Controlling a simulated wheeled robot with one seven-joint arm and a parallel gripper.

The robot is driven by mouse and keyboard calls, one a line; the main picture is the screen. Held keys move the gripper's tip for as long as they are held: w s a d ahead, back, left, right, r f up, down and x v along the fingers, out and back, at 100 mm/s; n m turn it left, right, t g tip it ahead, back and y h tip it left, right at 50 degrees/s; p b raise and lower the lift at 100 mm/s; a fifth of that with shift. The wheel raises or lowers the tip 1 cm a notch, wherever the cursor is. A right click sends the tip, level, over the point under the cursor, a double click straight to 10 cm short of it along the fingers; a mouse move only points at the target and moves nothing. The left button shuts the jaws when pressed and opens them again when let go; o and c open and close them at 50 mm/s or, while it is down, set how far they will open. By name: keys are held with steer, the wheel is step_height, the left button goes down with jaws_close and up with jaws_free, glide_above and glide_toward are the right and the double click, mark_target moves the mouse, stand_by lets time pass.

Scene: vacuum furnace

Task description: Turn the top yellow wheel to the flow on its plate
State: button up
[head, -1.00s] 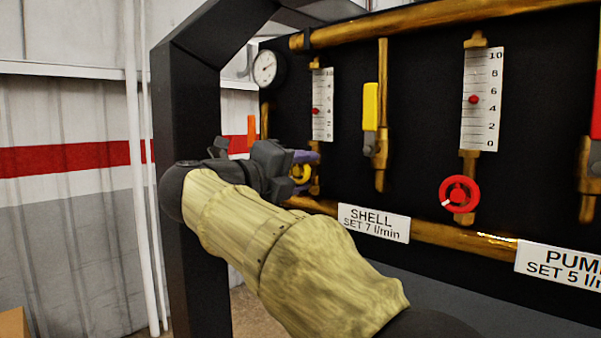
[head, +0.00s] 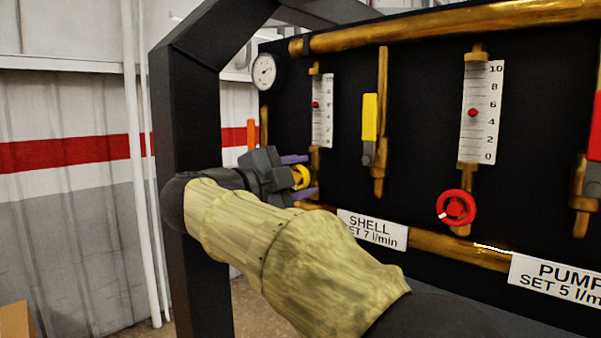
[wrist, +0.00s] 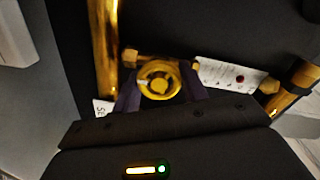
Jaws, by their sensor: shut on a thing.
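The yellow wheel (head: 301,178) sits at the foot of the left flow gauge (head: 322,112), partly hidden by my gripper. My gripper (head: 304,176) has its purple fingers on either side of the wheel's rim and is shut on it. The wrist view shows the wheel (wrist: 159,82) face on between the fingers, with a pale mark at its left. The red ball (head: 315,105) in the gauge stands at about 6. The plate (head: 372,229) below right reads SHELL, SET 7 l/min.
A second gauge (head: 481,112) with a red wheel (head: 456,208) is to the right, above a plate (head: 556,280) reading SET 5 l/min. A yellow-handled valve (head: 369,120) stands between the gauges. A dark frame post (head: 190,110) is left of the panel.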

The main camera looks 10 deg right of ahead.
stand_by(0.5)
steer(key=o, duration=1)
steer(key=shift+a, duration=0.1)
